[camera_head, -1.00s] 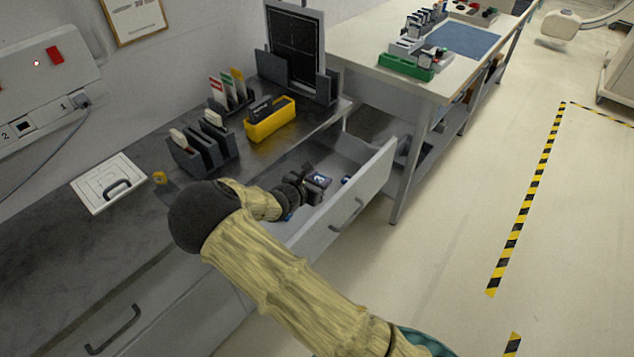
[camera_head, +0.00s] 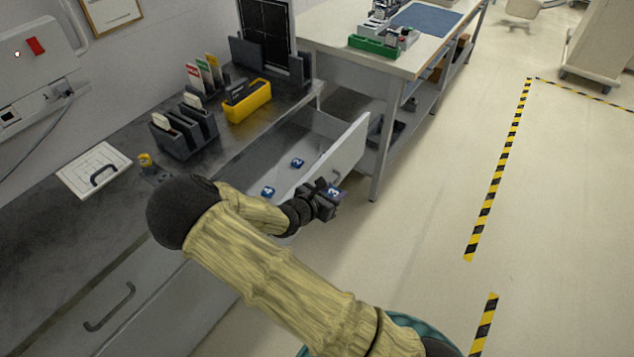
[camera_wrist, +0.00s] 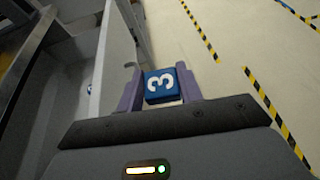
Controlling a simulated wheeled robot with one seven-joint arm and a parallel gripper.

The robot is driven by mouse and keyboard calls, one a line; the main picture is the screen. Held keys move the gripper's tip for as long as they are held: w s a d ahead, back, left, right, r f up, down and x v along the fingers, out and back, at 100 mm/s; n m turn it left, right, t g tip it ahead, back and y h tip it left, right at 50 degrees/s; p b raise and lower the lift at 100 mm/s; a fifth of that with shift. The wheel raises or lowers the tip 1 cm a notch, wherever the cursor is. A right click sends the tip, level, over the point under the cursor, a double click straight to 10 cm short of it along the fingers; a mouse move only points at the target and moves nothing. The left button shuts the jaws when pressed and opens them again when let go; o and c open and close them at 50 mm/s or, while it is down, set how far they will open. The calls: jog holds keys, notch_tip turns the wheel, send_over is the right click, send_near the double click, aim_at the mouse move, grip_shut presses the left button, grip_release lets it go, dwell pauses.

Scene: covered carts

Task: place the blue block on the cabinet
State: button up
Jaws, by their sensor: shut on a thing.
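In the head view my gripper (camera_head: 328,200) holds the block (camera_head: 335,193) close to the front panel of the open drawer, above the floor side. Two other blue numbered blocks, one nearer (camera_head: 268,191) and one farther back (camera_head: 297,163), lie inside the drawer. The cabinet's dark top (camera_head: 60,235) runs along the wall at the left.
The open drawer's front panel (camera_head: 350,150) stands out beside my gripper. On the cabinet top are a white plate with a black handle (camera_head: 92,172), a dark rack (camera_head: 185,135) and a yellow bin (camera_head: 247,102). The near left of the top is clear. A workbench (camera_head: 350,60) stands behind.

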jog(key=s+d+f+m+g+h+b, duration=0.1)
jog(key=s+d+f+b, duration=0.5)
jog(key=s+d, duration=0.1)
jog(key=shift+s+m+h, duration=0.2)
jog(key=shift+m+h, duration=0.1)
jog(key=shift+m, duration=0.1)
jog(key=shift+d, duration=0.1)
